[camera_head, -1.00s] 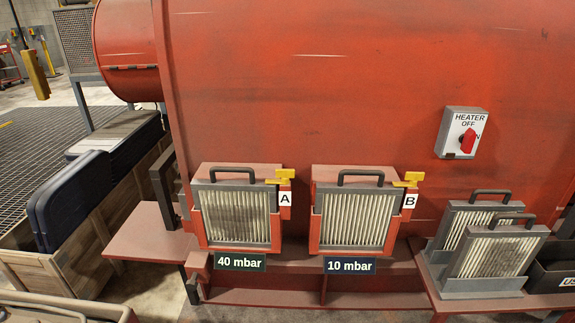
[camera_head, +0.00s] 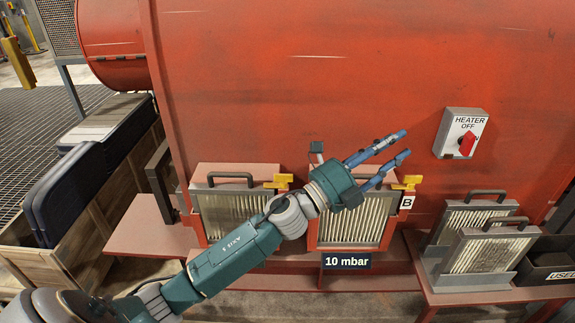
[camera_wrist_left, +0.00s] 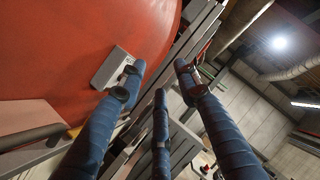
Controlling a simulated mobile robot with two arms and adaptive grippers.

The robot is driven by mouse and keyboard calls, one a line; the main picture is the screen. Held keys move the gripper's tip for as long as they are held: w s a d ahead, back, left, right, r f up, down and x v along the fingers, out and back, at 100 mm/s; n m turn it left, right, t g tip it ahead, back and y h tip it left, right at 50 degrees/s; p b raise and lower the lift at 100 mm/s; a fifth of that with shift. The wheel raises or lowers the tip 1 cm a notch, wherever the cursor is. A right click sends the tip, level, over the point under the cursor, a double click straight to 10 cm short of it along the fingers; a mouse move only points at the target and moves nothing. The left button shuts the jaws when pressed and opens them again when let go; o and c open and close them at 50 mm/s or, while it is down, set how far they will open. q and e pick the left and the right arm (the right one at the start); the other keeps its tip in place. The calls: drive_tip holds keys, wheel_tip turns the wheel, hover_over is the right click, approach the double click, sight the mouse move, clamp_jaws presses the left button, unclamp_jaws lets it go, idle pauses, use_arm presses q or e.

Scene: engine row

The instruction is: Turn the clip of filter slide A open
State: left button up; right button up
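Filter slide A (camera_head: 222,214) is the left pleated filter in a red holder, with a dark top handle. Its yellow clip (camera_head: 280,182) lies sideways over the top right corner of the filter frame. My left forearm and wrist cross in front of its lower right part and hide its A tag and most of its 40 mbar sign. My left gripper (camera_head: 404,145) is right of slide A, in front of slide B's upper part, pointing right and up. Its fingers are spread and empty, also in the left wrist view (camera_wrist_left: 160,80). My right gripper is not in view.
Slide B (camera_head: 345,226) has a similar yellow clip (camera_head: 407,183), close below my left fingers. A heater switch box (camera_head: 453,125) is on the red wall at right. Two loose filters (camera_head: 490,255) stand on the right shelf beside a bin marked USED (camera_head: 545,268).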

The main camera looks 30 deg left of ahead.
use_arm(q)
drive_tip(key=d+m+g+h, duration=0.45)
drive_tip(key=m+g, duration=0.25)
drive_tip(key=m, duration=0.5)
drive_tip(key=m+g+y, duration=0.8)
drive_tip(key=g+y, duration=0.1)
drive_tip(key=y, duration=0.3)
approach(286, 180)
drive_tip(key=x, duration=0.2)
drive_tip(key=p+x, duration=0.1)
drive_tip(key=x, duration=0.2)
drive_tip(key=p+x, duration=0.1)
drive_tip(key=x, duration=0.1)
drive_tip(key=shift+w+a+f, duration=0.15)
drive_tip(key=shift+w+a, duration=0.15)
drive_tip(key=shift+w, duration=0.1)
clamp_jaws()
